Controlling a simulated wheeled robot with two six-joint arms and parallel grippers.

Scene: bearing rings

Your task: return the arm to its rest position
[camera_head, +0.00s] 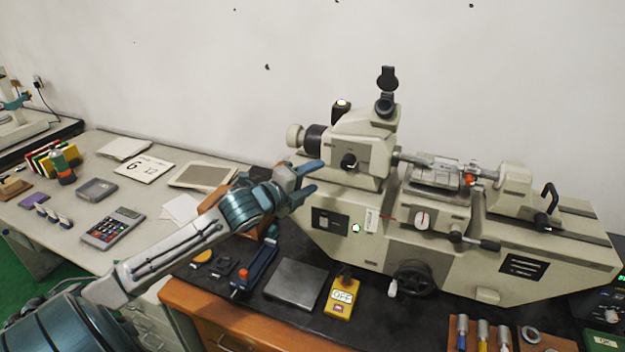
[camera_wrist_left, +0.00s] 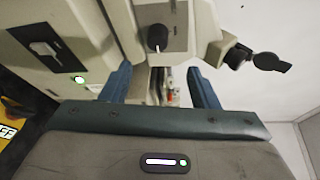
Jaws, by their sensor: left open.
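My left arm reaches in from the lower left in the head view. My left gripper (camera_head: 308,182) is open, with its blue fingers spread in front of the left part of the beige measuring machine (camera_head: 365,152). In the left wrist view the two blue fingers of the gripper (camera_wrist_left: 160,88) stand apart, and I see nothing held between them. Behind them show the machine's body (camera_wrist_left: 95,30) and its black knob (camera_wrist_left: 157,38). I cannot tell the exact gap between fingers and machine. My right gripper is not in view.
A grey plate (camera_head: 296,283) and a yellow OFF box (camera_head: 341,297) lie on the black bench top in front of the machine.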

